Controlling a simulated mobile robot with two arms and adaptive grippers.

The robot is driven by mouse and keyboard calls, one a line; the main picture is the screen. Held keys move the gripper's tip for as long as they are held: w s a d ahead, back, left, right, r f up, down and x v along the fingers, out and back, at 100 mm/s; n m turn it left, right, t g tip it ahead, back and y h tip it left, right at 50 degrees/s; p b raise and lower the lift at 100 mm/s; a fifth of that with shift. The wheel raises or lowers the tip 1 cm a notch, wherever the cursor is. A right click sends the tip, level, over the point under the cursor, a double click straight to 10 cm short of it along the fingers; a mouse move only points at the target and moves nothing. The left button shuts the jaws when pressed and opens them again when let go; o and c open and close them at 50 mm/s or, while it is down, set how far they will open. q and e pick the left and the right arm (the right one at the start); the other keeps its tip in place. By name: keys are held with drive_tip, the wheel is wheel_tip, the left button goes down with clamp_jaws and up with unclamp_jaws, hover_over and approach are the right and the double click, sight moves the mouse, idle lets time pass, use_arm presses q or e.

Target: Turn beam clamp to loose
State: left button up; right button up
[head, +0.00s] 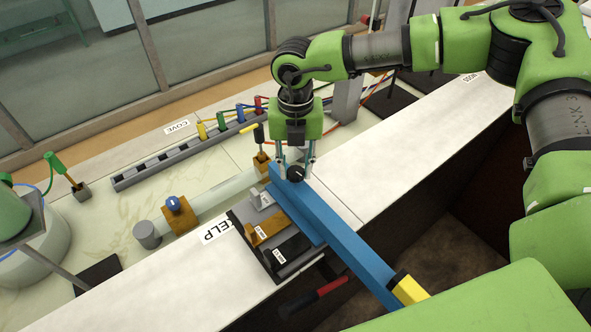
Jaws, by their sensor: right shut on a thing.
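The blue beam (345,240) runs slantwise from the upper middle toward the lower right, with a yellow end (409,290). The knob's turn position is too small to read. My left gripper is not in view.
A tray (275,270) with small labelled blocks lies left of the beam. A clear tube (212,197) with a blue-knobbed brass valve (179,213) lies behind it. A grey rail (180,163) holds several coloured plugs. A red-and-black handle (318,296) hangs below the front edge. White counter is bare right of the beam.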

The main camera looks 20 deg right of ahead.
drive_tip(key=n+b, duration=0.6)
drive_tip(key=shift+f+b, duration=0.25)
drive_tip(key=shift+b, duration=0.05)
drive_tip(key=shift+n+b, duration=0.8)
drive_tip(key=shift+n, duration=0.3)
drive_tip(key=n+b, duration=0.2)
drive_tip(key=n, duration=0.1)
drive_tip(key=shift+r+n+b, duration=0.1)
drive_tip(key=shift+n+b, duration=0.2)
drive_tip(key=n+b, duration=0.2)
drive_tip(key=n, duration=0.1)
drive_tip(key=shift+r+n, duration=0.1)
drive_tip(key=shift+n, duration=0.2)
drive_tip(key=n+b, duration=0.1)
drive_tip(key=n, duration=0.4)
drive_tip(key=shift+b, duration=0.35)
drive_tip(key=n+b, duration=0.1)
drive_tip(key=n, duration=0.4)
drive_tip(key=shift+r+n, duration=0.15)
drive_tip(key=shift+n, duration=0.25)
drive_tip(key=n, duration=0.4)
drive_tip(key=shift+n, duration=2)
drive_tip(key=shift+r, duration=0.1)
